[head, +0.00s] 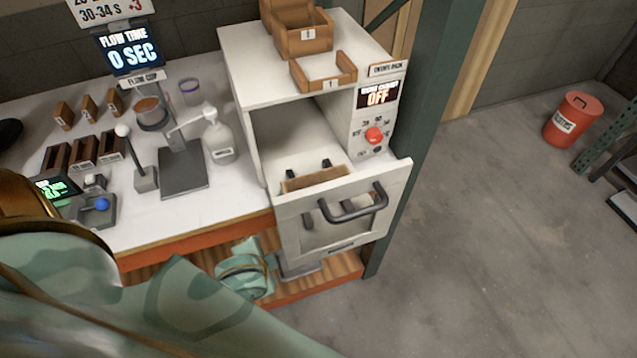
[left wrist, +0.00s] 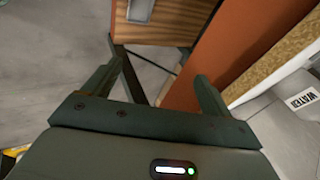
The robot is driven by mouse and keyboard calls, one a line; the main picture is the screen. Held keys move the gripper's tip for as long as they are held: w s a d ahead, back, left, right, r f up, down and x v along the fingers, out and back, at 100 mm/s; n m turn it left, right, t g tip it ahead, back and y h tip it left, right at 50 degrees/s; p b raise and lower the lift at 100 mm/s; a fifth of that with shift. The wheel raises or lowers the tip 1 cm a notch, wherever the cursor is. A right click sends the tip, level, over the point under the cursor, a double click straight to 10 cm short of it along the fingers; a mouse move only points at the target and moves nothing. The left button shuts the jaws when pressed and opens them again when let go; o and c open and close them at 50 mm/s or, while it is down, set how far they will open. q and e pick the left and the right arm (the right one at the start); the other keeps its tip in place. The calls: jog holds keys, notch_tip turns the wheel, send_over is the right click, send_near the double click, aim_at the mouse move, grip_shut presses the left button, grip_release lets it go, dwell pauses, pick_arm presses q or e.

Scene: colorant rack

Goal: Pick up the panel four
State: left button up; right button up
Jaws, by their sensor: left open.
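No panel marked four can be read in either view. A brown panel-like piece (head: 313,180) sits in the pulled-out drawer (head: 335,235) of the white cabinet, with dark holders around it; any number on it is hidden. My left gripper shows in the left wrist view (left wrist: 155,88), its two dark fingers spread apart with nothing between them. It is near an orange bench edge (left wrist: 205,75) and a wooden surface (left wrist: 175,20), away from any panel. In the head view its fingers cannot be made out. My right gripper is not in view.
The white cabinet (head: 265,60) bears a brown bin (head: 305,40) and a tray (head: 345,75) on top. A pump bottle (head: 220,140), a stand (head: 183,170) and several small brown blocks crowd the bench. A green post (head: 425,110) rises beside the cabinet.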

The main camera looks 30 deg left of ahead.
pick_arm(q)
jog(key=w+a+r+m+t+y, duration=0.1)
jog(key=w+a+r+m+t, duration=0.2)
jog(key=r, duration=0.5)
jog(key=w+a+r+m+t, duration=0.1)
jog(key=a+r+m+t, duration=0.3)
jog(key=r, duration=0.3)
jog(key=w+a+r+m+t+y, duration=0.1)
jog(key=w+a+r+m+t, duration=0.25)
jog(key=r, duration=0.45)
notch_tip(320, 180, up, 3)
jog(key=d+m+t+h, duration=0.2)
jog(key=m+h, duration=0.4)
jog(key=m, duration=0.3)
jog(key=m+g+h, duration=0.7)
jog(key=m+g, duration=0.2)
jog(key=m, duration=0.8)
send_near(311, 184)
jog(key=b+x, duration=0.1)
jog(key=x, duration=0.2)
jog(key=shift+w+d, duration=0.25)
jog(key=x, duration=0.6)
jog(key=shift+d+b, duration=0.15)
jog(key=shift+b, duration=0.2)
jog(key=shift+r, duration=0.1)
jog(key=shift+s, duration=0.1)
jog(key=shift+c, duration=0.4)
